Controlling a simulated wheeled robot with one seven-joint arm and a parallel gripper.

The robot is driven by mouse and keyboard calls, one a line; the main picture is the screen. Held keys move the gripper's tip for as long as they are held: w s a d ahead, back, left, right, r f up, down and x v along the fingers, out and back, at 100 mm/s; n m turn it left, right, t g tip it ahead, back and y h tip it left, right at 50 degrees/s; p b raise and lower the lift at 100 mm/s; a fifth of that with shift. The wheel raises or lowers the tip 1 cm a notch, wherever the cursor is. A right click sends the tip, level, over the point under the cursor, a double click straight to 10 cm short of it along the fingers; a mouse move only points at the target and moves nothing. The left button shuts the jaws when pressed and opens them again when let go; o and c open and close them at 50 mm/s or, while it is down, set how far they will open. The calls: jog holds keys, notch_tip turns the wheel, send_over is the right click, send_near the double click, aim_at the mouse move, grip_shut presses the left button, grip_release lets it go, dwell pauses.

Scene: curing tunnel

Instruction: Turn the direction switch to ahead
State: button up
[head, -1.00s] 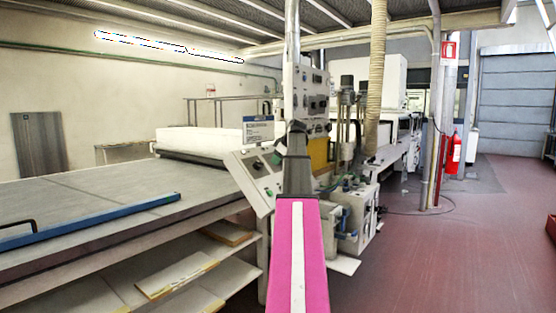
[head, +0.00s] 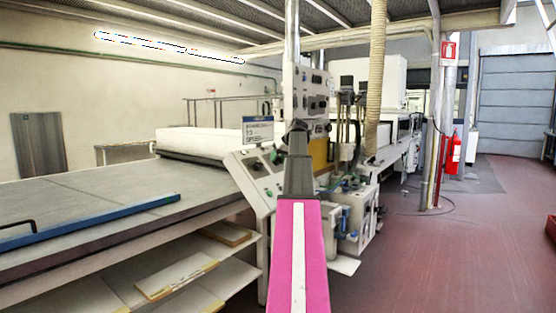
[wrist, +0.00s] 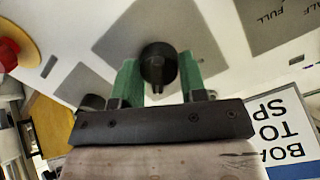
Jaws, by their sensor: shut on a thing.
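A black round switch knob (wrist: 158,62) with a raised pointer stands on the pale control panel in the wrist view. The pointer faces down the picture. My gripper (wrist: 158,88) has its two green fingers on either side of this knob, shut on it. No legend for this knob is readable, so I cannot confirm it is the direction switch. In the head view my arm hides most of the gripper and the knob; the sloping control panel (head: 247,177) shows beside it.
A red button (wrist: 8,54) on a yellow surround is at the wrist view's left. A grey patch with upside-down "HALF FULL" lettering (wrist: 283,18) is at top right. A white sign (head: 258,131) stands above the panel. A blue bar (head: 100,218) lies on the long table.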

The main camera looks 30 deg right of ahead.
jog(key=shift+m, duration=0.6)
jog(key=o, duration=0.9)
jog(key=v, duration=1.1)
jog(key=shift+w+d, duration=0.1)
